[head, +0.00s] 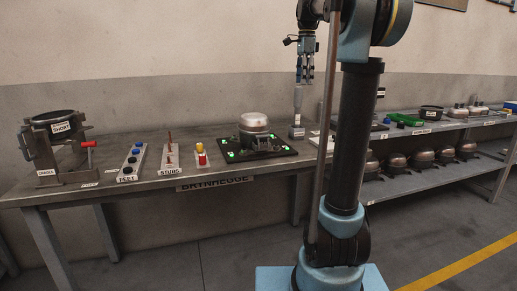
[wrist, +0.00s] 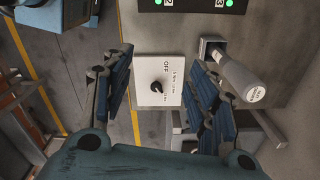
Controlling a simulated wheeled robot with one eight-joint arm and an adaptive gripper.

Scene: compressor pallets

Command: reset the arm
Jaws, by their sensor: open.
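My gripper (head: 305,78) hangs in the air above the back part of the bench, fingers pointing down. In the wrist view its two blue-grey fingers are spread wide with nothing between them. A grey tapered tool (wrist: 240,78) stands in a small block, just outside the right finger; it also shows in the head view (head: 298,101), below the fingertips. A white panel (wrist: 158,90) with a black dial and the word OFF lies below, between the fingers in the picture. My arm rises upright and hides part of the bench in the head view.
The bench (head: 135,187) carries a clamp stand (head: 45,160), a button box (head: 132,162), a STUNS tray (head: 169,165), a red-and-yellow piece (head: 202,157) and a compressor (head: 254,124) on a black plate with green lights. A shelf rack (head: 430,180) with several compressors stands right.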

